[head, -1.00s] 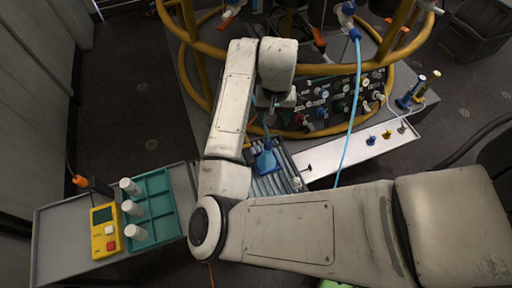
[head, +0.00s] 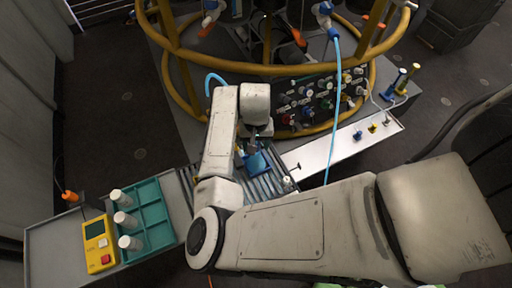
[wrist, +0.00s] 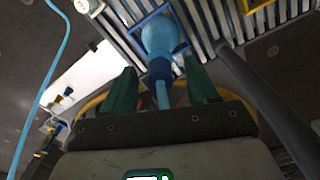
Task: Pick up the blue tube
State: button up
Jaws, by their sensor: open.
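The blue tube (wrist: 160,40) has a light-blue wide body, a dark-blue collar and a thin light-blue stem. It stands in a square blue holder (head: 257,163) on the slatted rack (head: 273,184). My gripper (wrist: 160,66) is open in the wrist view, with one green finger on either side of the collar and stem. I cannot tell whether either finger touches the tube. In the head view my gripper (head: 258,138) is just above the holder and hides most of the tube.
A light-blue hose (head: 332,110) hangs right of my arm. A yellow ring frame (head: 270,69) and a panel of knobs (head: 310,105) stand behind. A white shelf (head: 335,151) is at right. A teal tray (head: 151,205) with white cylinders and a yellow box (head: 99,243) are at left.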

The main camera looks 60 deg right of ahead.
jog(key=shift+f, duration=0.25)
jog(key=shift+c, duration=0.4)
grip_shut()
jog(key=shift+r, duration=0.15)
